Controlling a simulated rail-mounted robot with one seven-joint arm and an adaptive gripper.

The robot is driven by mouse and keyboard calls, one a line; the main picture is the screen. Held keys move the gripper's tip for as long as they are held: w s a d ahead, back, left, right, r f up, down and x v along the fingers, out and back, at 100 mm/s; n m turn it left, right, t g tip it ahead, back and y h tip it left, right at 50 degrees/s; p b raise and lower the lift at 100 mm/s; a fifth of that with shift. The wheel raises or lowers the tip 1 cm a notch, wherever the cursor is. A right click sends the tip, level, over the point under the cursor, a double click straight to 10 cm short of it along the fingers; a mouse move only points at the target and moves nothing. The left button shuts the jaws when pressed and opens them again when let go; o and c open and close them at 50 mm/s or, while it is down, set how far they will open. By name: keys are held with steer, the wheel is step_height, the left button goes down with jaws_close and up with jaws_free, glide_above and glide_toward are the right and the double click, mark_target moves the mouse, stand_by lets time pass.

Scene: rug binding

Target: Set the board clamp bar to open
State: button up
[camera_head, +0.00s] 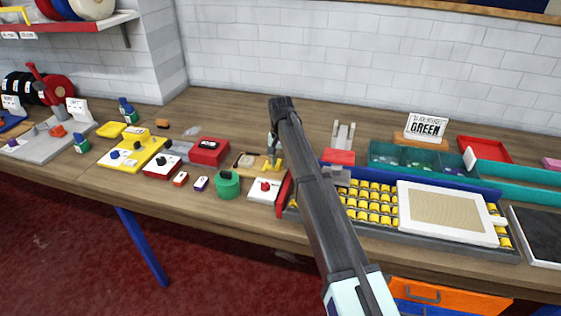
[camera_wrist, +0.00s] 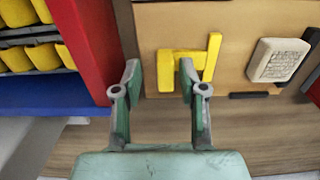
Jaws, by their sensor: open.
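The board clamp bar appears to be the yellow H-shaped bar (camera_wrist: 211,58) on a tan wooden board (camera_wrist: 235,22) in the wrist view. In the head view the yellow bar (camera_head: 276,166) shows small at the board's right end, partly behind my gripper. My gripper (camera_wrist: 159,76) is open, its two green-grey fingers apart. In the wrist view the bar's left post lies between the fingertips, and the right fingertip overlaps the crosspiece. I cannot tell whether they touch. In the head view my gripper (camera_head: 273,147) points down over the board, its fingers mostly hidden.
A pale block with print (camera_wrist: 278,60) sits on the board. A red wall (camera_wrist: 88,40) and a tray of yellow pieces (camera_wrist: 33,52) stand close by on the left. In the head view a green round item (camera_head: 228,188) and a red box (camera_head: 209,151) are near.

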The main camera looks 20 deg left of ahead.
mark_target(281, 162)
step_height(281, 162, up, 12)
stand_by(0.6)
steer(key=shift+s+f, duration=0.1)
